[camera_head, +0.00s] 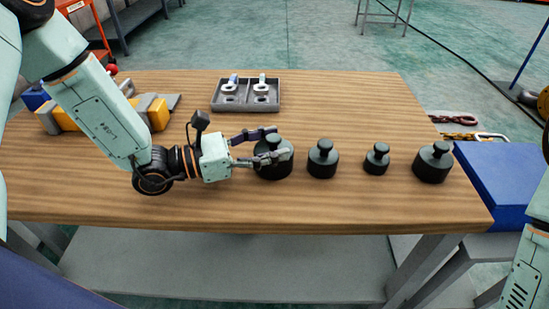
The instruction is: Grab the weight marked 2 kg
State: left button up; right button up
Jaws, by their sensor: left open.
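Several black knobbed weights stand upright in a row on the wooden table (190,205). The leftmost weight (273,171) is at my left gripper (281,143). Its knob shows between the two fingers, which are open; I cannot tell whether they touch it. To the right stand a second weight (322,162), a smaller third weight (376,161) and a larger weight (433,166) near the right edge. No marking can be read on any weight, so I cannot tell which is 2 kg. My right gripper is out of view; only part of that arm shows at lower right.
A grey divided tray (246,107) with small metal parts stands behind the weights. Yellow and grey parts (158,114) lie at the left, partly behind my arm. A blue box (505,180) and a chain (453,119) are beyond the table's right edge. The front right tabletop is clear.

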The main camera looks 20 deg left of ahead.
pick_arm(q)
jog(key=shift+w+d+f, duration=0.15)
jog(key=shift+w+d, duration=0.2)
jog(key=shift+w, duration=0.1)
jog(key=shift+s+r, duration=0.2)
jog(key=shift+s, duration=0.1)
jog(key=shift+w+f, duration=0.1)
jog(key=shift+w, duration=0.2)
jog(key=c, duration=0.4)
jog(key=shift+s, duration=0.2)
jog(key=c, duration=0.4)
jog(key=shift+w, duration=0.1)
grip_shut()
jog(key=shift+w+r, duration=0.1)
jog(key=shift+r, duration=0.15)
